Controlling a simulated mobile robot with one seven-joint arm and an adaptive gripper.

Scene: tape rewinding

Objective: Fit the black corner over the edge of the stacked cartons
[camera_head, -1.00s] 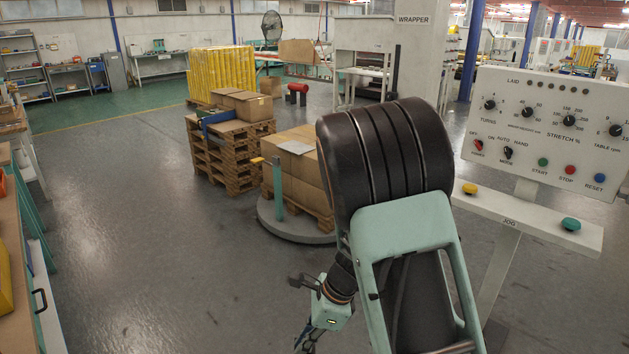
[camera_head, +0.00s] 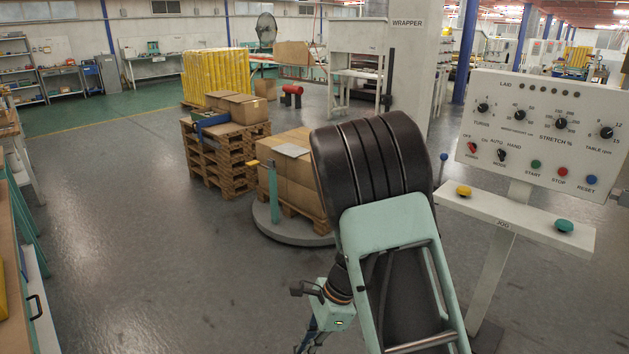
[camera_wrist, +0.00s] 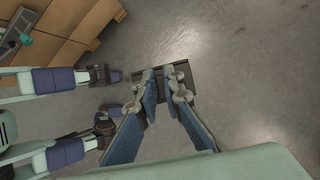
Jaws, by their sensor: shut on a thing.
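The stacked cartons (camera_head: 290,172) stand on a pallet on the round turntable (camera_head: 283,233), left of my raised arm in the head view. My arm hides their right side. My gripper (camera_wrist: 160,82) is shut on the black corner (camera_wrist: 185,72), a short dark piece seen between and beside the blue-padded fingers in the wrist view. The gripper and corner are over bare floor there, apart from the brown cartons or pallet (camera_wrist: 85,20) at upper left. In the head view the gripper (camera_head: 308,340) is low, at the bottom edge, and the corner cannot be made out.
A teal post (camera_head: 273,193) stands at the turntable's front edge. A pallet stack (camera_head: 222,155) with boxes is to its left. A control panel (camera_head: 535,130) with a jog shelf (camera_head: 515,215) stands close on the right. A workbench (camera_head: 12,270) lines the left edge. The middle floor is clear.

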